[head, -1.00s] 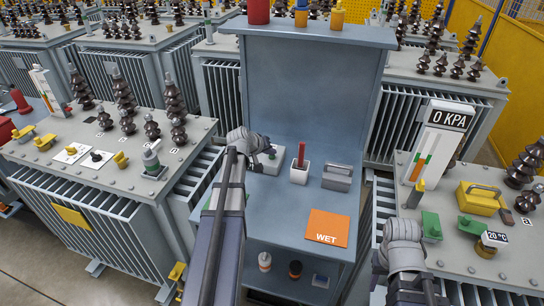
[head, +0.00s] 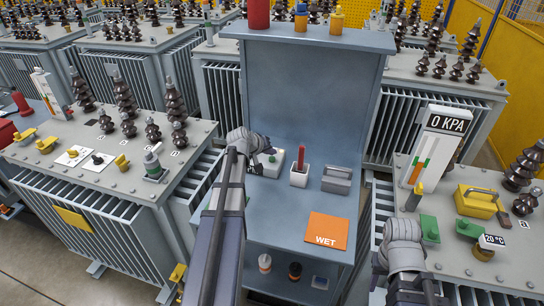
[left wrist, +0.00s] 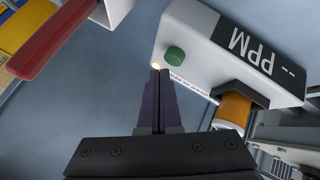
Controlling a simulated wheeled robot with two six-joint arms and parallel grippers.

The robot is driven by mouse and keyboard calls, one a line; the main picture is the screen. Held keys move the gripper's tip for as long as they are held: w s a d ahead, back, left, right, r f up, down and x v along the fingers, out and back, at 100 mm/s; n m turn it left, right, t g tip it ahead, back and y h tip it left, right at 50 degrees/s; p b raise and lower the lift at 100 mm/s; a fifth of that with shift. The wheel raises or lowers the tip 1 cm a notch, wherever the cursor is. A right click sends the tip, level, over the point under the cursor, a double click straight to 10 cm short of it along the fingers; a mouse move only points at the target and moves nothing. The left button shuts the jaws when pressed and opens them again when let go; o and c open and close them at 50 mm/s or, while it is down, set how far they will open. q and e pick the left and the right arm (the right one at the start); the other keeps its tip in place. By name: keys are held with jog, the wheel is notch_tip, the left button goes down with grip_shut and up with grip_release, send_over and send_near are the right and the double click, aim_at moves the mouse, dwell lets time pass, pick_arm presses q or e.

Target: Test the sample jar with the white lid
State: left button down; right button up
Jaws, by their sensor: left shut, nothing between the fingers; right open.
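The tester (left wrist: 225,55) is a white box with a "-- PPM" display and a green button (left wrist: 174,55); it also shows in the head view (head: 273,167), partly behind my left gripper. An amber jar (left wrist: 236,108) with a pale end sits in its dark holder. My left gripper (left wrist: 158,72) is shut and empty, its tips at the tester's edge by a small glowing light, just beside the green button. In the head view, a jar with a pale top (head: 265,262) and a dark-topped jar (head: 295,269) stand on the lower shelf. My right gripper (head: 405,235) is open above the right transformer.
A white holder with a red-handled tool (head: 300,165), a grey box with a handle (head: 337,180) and an orange WET card (head: 327,229) are on the bench. The right transformer carries a 0 KPA gauge (head: 436,145) and a yellow case (head: 479,201).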

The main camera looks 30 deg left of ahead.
aim_at(271, 160)
dwell(0.3)
pick_arm(q)
notch_tip(271, 160, up, 5)
jog(key=p, duration=0.5)
jog(key=shift+s, duration=0.1)
dwell(0.8)
